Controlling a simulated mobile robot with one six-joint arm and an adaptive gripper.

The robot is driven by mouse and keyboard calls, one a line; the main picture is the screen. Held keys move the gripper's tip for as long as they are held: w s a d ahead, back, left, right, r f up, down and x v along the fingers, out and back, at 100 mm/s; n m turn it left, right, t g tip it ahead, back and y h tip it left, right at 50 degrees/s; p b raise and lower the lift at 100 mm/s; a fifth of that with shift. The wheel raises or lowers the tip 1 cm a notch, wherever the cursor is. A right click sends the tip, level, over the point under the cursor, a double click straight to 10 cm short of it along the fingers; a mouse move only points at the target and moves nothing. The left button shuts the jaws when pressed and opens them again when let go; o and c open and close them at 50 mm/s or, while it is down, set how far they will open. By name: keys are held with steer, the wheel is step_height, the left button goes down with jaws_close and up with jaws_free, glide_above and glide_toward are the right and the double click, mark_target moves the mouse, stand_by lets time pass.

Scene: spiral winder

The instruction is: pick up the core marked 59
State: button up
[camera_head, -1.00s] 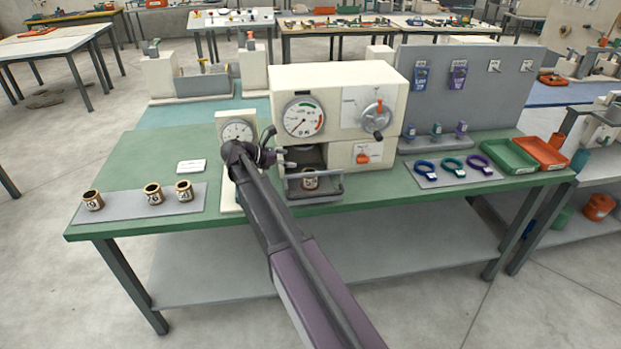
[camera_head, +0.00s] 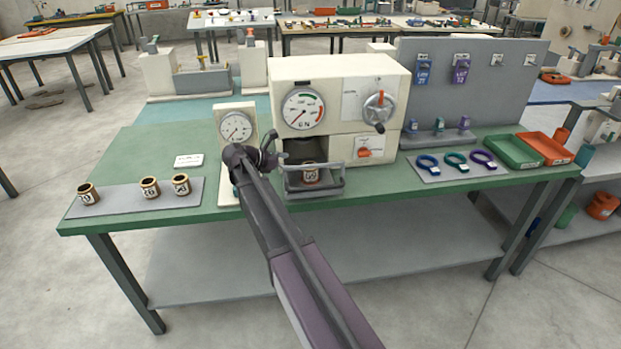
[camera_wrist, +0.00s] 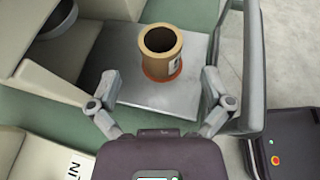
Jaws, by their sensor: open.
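One core (camera_head: 310,174), brown with a white label, stands upright on the small railed tray (camera_head: 330,187) at the front of the winder; its number is too blurred to read surely. The wrist view shows this core (camera_wrist: 160,52) from above, its open top and reddish foot visible and its label turned to the right. Several similar cores stand on a grey mat at the left: one at the far left (camera_head: 87,194), one in the middle (camera_head: 150,187) and one at the right (camera_head: 181,184). My gripper (camera_wrist: 162,88) is open and empty, its fingers short of the tray core and apart from it.
The tray's rail (camera_wrist: 252,60) runs close to the right finger in the wrist view. The cream winder body (camera_head: 340,100) rises behind the tray. A dial panel (camera_head: 236,130) stands left of it. Green (camera_head: 512,152) and orange (camera_head: 546,148) bins are at the right.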

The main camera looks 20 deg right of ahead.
steer(key=shift+f+b, duration=1.5)
steer(key=shift+f, duration=0.25)
steer(key=shift+d+f, duration=0.15)
steer(key=shift+d, duration=0.45)
steer(key=shift+b+x, duration=1.35)
steer(key=shift+x, duration=1.8)
steer(key=c, duration=1)
